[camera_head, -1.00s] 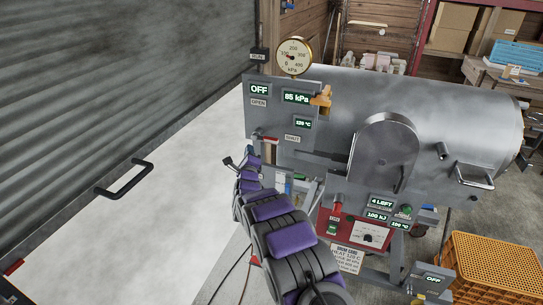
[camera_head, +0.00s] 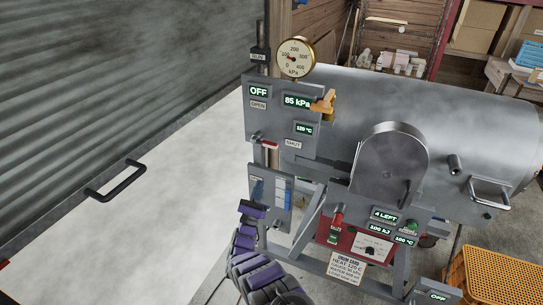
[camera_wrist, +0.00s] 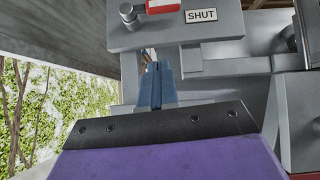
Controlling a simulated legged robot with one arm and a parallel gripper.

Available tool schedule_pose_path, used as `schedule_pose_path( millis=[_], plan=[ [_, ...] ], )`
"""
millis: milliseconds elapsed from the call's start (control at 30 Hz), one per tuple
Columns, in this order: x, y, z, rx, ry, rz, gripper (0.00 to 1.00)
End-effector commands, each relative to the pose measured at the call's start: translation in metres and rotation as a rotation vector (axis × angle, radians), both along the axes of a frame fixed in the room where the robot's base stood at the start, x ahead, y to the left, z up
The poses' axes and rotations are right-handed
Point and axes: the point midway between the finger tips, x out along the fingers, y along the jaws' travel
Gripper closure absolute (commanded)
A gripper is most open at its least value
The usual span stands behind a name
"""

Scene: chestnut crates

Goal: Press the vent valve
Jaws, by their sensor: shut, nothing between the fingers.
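A grey panel (camera_head: 282,88) on the drum machine carries a lever with a red grip (camera_head: 265,143) at its lower left edge, and OPEN and SHUT labels. A yellow-orange valve-like part (camera_head: 324,104) sticks out at the panel's right edge. No label names the vent valve, so I cannot tell which part it is. My gripper (camera_head: 257,187) is below the red-gripped lever. In the wrist view my gripper (camera_wrist: 156,72) has its blue fingers together and empty, pointing up below the red grip (camera_wrist: 163,5) and the SHUT plate (camera_wrist: 201,16), apart from both.
A round gauge (camera_head: 295,58) stands above the panel, which reads OFF, 85 kPa and 120 °C. The drum (camera_head: 430,100) and its round door (camera_head: 388,165) are to the right. An orange crate (camera_head: 500,275) sits at the lower right. A roller shutter (camera_head: 120,80) is at the left.

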Motion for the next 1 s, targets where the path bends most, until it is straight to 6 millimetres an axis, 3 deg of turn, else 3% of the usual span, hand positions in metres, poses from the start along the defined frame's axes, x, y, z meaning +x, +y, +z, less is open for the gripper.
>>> schedule_pose_path(
  millis=[200,567,767,1000],
  plan=[
    [-0.016,-0.001,-0.01,0.04,-0.058,0.014,1.0],
    [-0.017,-0.001,-0.01,0.042,-0.062,0.016,1.0],
    [-0.009,-0.006,0.001,0.046,-0.064,0.016,1.0],
    [0.016,-0.014,0.028,0.044,-0.068,0.014,1.0]
  ],
)
